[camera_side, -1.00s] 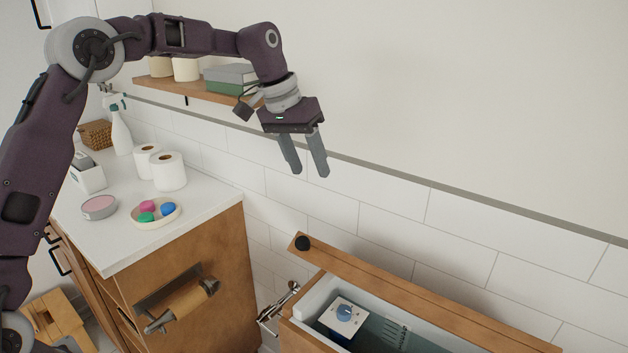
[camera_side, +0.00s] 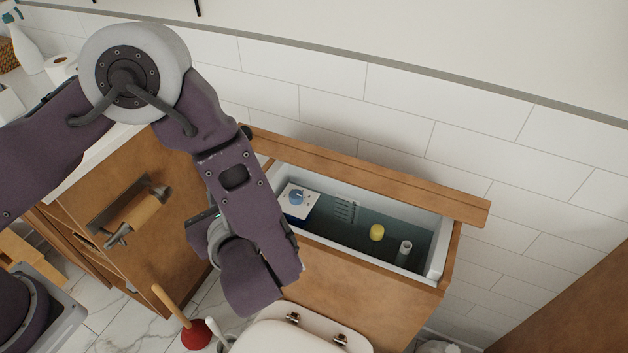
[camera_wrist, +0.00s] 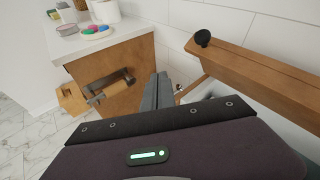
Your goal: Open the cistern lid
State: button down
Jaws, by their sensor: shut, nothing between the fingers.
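The cistern lid (camera_side: 370,174) is a long wooden board at the wall side of the cistern (camera_side: 365,295), with a black knob (camera_wrist: 203,37) at its left end. The cistern stands uncovered, showing dark water (camera_side: 345,228) inside. I cannot tell whether the lid is hinged up or slid back. My gripper (camera_wrist: 158,90) is shut and empty; in the wrist view its fingers are together, left of the lid and knob, apart from them. In the side view my arm hides most of the gripper, left of the cistern.
Inside the cistern are a white box with a blue knob (camera_side: 299,198), a yellow ball (camera_side: 377,232) and a white tube (camera_side: 404,252). A wooden cabinet with a paper holder (camera_side: 130,212) stands left. A toilet seat (camera_side: 300,335) and red plunger (camera_side: 196,334) are in front.

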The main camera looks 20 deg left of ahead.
aim_at(353, 178)
jog(key=s+d+f+m+t+h, duration=0.25)
jog(key=d+m+t+h, duration=0.35)
jog(key=d+m+h, duration=0.7)
jog(key=w+d+y, duration=0.1)
jog(key=w+y, duration=0.1)
jog(key=w, duration=1)
jog(key=shift+w+r+n+t, duration=0.2)
jog(key=shift+r+n+t, duration=0.1)
jog(key=shift+n, duration=0.1)
jog(key=shift+d, duration=0.1)
